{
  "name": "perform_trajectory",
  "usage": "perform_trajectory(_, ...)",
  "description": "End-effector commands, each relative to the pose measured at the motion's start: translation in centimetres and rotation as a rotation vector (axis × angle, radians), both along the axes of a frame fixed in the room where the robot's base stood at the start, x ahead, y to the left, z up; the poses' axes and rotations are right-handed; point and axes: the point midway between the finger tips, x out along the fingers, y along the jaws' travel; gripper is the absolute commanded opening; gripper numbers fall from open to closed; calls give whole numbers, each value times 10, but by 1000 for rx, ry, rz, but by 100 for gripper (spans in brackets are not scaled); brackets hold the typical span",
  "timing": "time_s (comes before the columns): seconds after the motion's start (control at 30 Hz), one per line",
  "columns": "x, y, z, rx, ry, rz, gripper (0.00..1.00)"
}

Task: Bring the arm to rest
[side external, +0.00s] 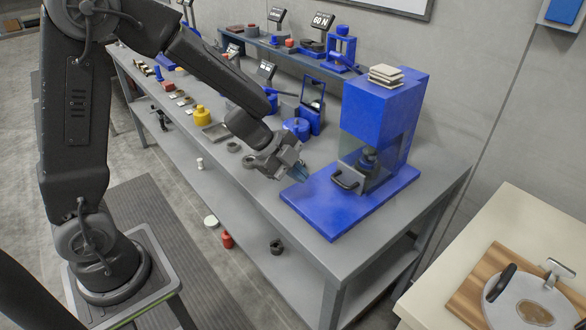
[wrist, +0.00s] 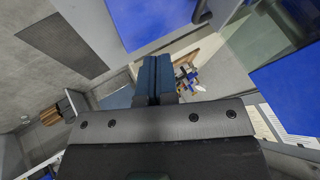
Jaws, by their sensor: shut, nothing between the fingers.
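My gripper (side external: 297,171) is at the end of my arm, above the grey workbench and beside the front left edge of the blue machine's base plate. In the wrist view my gripper (wrist: 153,60) shows its two dark blue fingers pressed together, with nothing between them. In the side view the fingertips are small and partly merge with the blue plate behind them. I cannot tell from the picture how high they are above the bench.
The blue machine (side external: 378,112) with a clear guard and black handle (side external: 346,180) stands close to the right. The grey workbench (side external: 330,245) carries several small parts to the left, including a yellow pot (side external: 202,116). A cream table (side external: 520,225) holds a wooden board at bottom right.

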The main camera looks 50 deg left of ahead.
Motion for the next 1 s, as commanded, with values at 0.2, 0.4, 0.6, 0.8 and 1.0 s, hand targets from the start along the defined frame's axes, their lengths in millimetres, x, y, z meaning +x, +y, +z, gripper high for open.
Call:
perform_trajectory(0.2, -7, 7, 16, -2, -14, 17, 0)
perform_trajectory(0.4, 3, 15, 62, -19, -186, 248, 0)
perform_trajectory(0.6, -15, 44, 123, -46, -331, 678, 0)
perform_trajectory(0.8, -72, 60, 149, -107, -247, 1068, 0)
perform_trajectory(1.0, -142, 41, 150, -222, 25, 1297, 0)
